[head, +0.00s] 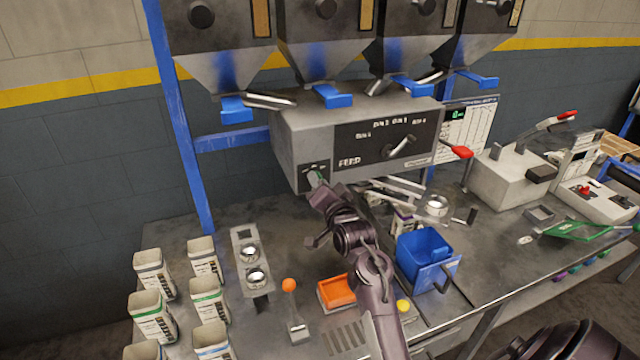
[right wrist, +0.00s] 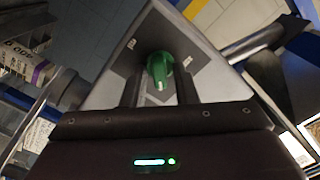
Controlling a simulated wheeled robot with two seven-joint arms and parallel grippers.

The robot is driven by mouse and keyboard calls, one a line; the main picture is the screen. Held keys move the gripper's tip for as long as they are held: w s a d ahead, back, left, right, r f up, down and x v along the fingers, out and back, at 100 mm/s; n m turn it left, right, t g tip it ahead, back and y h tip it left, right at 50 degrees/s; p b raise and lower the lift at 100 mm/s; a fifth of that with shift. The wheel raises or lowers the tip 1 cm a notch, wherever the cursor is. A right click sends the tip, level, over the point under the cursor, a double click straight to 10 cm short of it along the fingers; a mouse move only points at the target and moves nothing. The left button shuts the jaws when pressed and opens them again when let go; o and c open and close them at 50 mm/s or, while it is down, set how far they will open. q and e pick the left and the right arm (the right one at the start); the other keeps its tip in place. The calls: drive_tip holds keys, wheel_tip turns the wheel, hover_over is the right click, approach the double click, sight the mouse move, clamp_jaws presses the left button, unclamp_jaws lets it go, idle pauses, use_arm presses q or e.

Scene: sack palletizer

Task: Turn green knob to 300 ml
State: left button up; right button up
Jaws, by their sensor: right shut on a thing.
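The green knob (head: 314,178) sits on the lower left of the grey machine's front face (head: 295,150). My right gripper (head: 319,187) reaches up to it and is shut on it. In the right wrist view the green knob (right wrist: 160,70) stands between the two dark fingers of my right gripper (right wrist: 160,86), on a dark plate with small labels too blurred to read. A pale mark shows on the knob's near end. The setting it points to cannot be read. My left gripper is not in view.
Hoppers with blue levers (head: 236,109) hang above the machine. A red-tipped lever (head: 456,150) juts from its right side.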

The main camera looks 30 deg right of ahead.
drive_tip(key=o, duration=0.7)
drive_tip(key=b+v, duration=0.3)
drive_tip(key=v, duration=0.4)
drive_tip(key=shift+s+a, duration=0.1)
drive_tip(key=shift+s, duration=0.3)
